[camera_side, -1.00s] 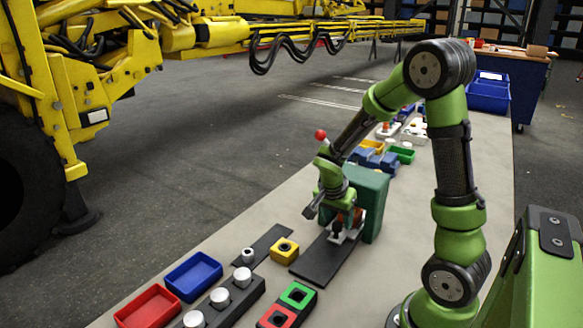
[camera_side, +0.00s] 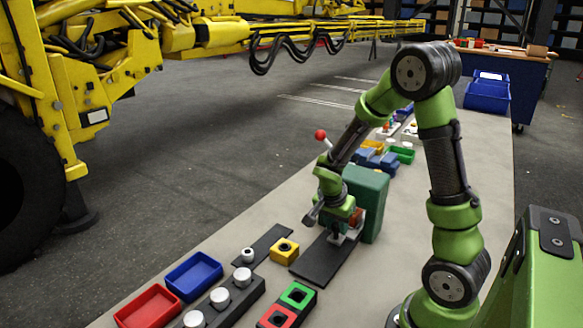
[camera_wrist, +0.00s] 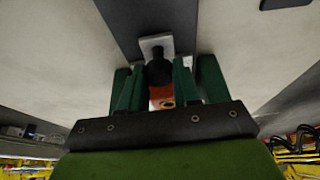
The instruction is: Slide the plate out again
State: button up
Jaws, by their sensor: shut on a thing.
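The plate (camera_wrist: 151,43) is a small light grey piece with an upright black knob (camera_wrist: 158,70) on it. In the side view the plate (camera_side: 338,240) lies on a dark strip (camera_side: 322,262), at the front of a green block-shaped housing (camera_side: 372,195). My gripper (camera_wrist: 157,80) is down at the plate, its green fingers on either side of the knob and shut on it. An orange-red part (camera_wrist: 163,103) shows behind the knob in the wrist view. How far the plate reaches into the housing is hidden.
A yellow block (camera_side: 285,251) with a hole stands left of the strip. Red and green square holders (camera_side: 288,306), a dark rack with white round pieces (camera_side: 222,298), and blue (camera_side: 193,275) and red (camera_side: 148,308) trays stand nearer the camera. The strip's near part is bare.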

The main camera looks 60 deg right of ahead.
jog(key=shift+a, duration=6.65)
jog(key=o, duration=0.9)
jog(key=shift+o, duration=0.2)
notch_tip(320, 180, up, 8)
